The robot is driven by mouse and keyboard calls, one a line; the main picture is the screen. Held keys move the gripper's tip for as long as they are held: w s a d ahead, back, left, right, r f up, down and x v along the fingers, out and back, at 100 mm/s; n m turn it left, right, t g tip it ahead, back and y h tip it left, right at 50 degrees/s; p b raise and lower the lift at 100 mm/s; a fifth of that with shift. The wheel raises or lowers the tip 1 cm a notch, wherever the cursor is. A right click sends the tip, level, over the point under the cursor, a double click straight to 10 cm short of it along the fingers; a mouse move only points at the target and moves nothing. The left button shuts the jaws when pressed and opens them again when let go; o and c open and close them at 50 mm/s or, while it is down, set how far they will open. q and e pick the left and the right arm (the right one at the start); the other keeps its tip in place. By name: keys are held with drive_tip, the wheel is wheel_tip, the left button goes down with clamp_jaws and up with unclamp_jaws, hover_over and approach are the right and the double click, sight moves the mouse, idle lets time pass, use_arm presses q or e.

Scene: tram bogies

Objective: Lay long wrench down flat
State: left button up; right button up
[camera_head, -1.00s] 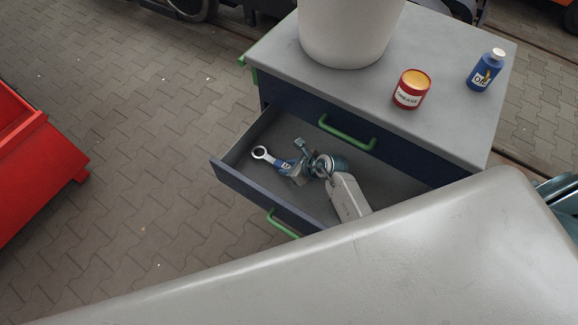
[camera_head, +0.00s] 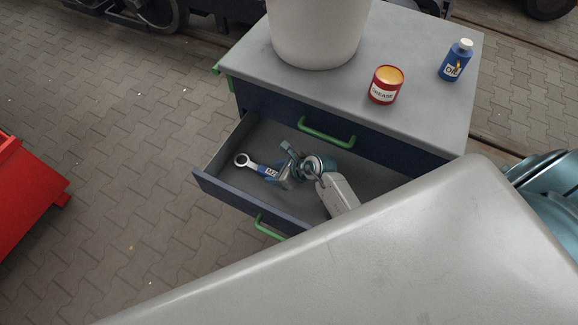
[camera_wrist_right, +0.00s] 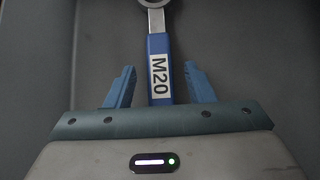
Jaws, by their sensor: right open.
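The long wrench (camera_head: 255,165) lies in the open drawer, with a silver ring end and a blue handle. In the right wrist view the wrench handle (camera_wrist_right: 159,72) carries a white M20 label. My right gripper (camera_head: 279,168) is inside the drawer at the handle. In the wrist view its two blue fingers (camera_wrist_right: 160,88) stand apart on either side of the handle, with gaps to it. The handle's near end is hidden behind the gripper body. My left gripper is not in view.
The drawer (camera_head: 215,186) is pulled out of a blue cabinet with a grey top (camera_head: 420,95). A white bucket (camera_head: 315,35), a red grease tin (camera_head: 386,85) and a blue oil bottle (camera_head: 456,61) stand on top. A red container (camera_head: 30,195) is at left.

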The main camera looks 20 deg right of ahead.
drive_tip(key=v, duration=1)
drive_tip(key=shift+b, duration=0.35)
drive_tip(key=shift+s+r, duration=0.1)
